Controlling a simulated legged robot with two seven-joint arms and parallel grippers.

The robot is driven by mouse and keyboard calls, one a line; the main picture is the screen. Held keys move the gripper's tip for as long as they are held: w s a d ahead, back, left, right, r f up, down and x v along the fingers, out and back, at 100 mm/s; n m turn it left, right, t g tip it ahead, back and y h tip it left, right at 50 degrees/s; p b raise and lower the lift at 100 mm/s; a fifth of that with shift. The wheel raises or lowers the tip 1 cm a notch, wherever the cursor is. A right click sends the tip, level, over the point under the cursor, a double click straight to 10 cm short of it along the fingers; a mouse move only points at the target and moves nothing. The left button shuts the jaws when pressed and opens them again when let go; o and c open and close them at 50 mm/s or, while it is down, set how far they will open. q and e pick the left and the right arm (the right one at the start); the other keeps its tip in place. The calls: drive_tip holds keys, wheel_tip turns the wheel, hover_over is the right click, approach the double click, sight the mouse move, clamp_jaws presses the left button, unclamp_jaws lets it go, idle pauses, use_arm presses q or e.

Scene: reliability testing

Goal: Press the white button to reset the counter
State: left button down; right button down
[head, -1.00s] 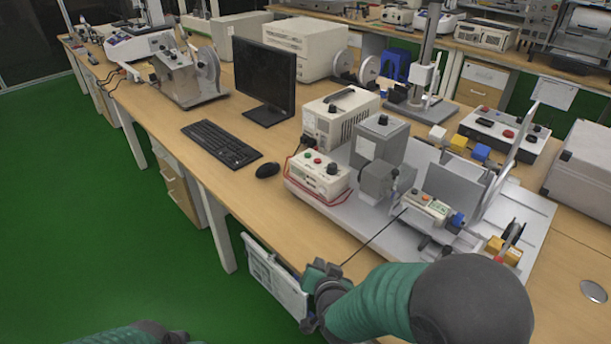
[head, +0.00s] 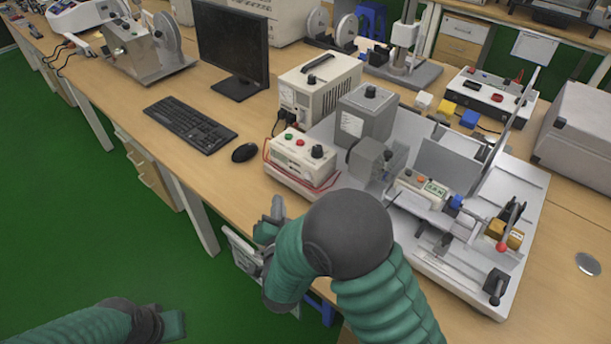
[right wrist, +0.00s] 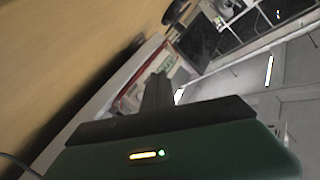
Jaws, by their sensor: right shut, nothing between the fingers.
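A small white counter unit (head: 422,188) with a green digit display sits on the test rig, right of the grey motor block. Small buttons show on it, but I cannot pick out a white one. My right gripper (head: 277,207) is shut and empty near the table's front edge, in front of the white control box and apart from the counter. In the right wrist view the dark fingers (right wrist: 157,92) are together, pointing towards the rig. My left gripper (head: 172,325) is low at the bottom left over the green floor; its fingers cannot be made out.
The control box (head: 302,160) has green, red and black knobs and a red cable. A power supply (head: 320,85), grey motor block (head: 366,115), mouse (head: 245,152), keyboard (head: 190,125) and monitor (head: 233,50) stand on the table.

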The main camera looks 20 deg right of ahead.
sight(308, 176)
drive_tip(key=shift+w+d+r, duration=0.1)
drive_tip(key=shift+w+d, duration=0.55)
drive_tip(key=shift+d, duration=0.45)
drive_tip(key=shift+w+d+f, duration=0.1)
drive_tip(key=shift+w+d, duration=0.6)
drive_tip(key=shift+d, duration=0.35)
drive_tip(key=shift+w+d+r, duration=0.1)
drive_tip(key=shift+w+d, duration=0.55)
drive_tip(key=shift+d, duration=0.45)
drive_tip(key=shift+w+d, duration=0.2)
drive_tip(key=shift+d, duration=0.15)
drive_tip(key=shift+w+d+r+b, duration=0.1)
drive_tip(key=shift+w+d+b, duration=0.1)
drive_tip(key=shift+d+b, duration=0.15)
drive_tip(key=shift+s+a, duration=0.45)
drive_tip(key=shift+a, duration=0.25)
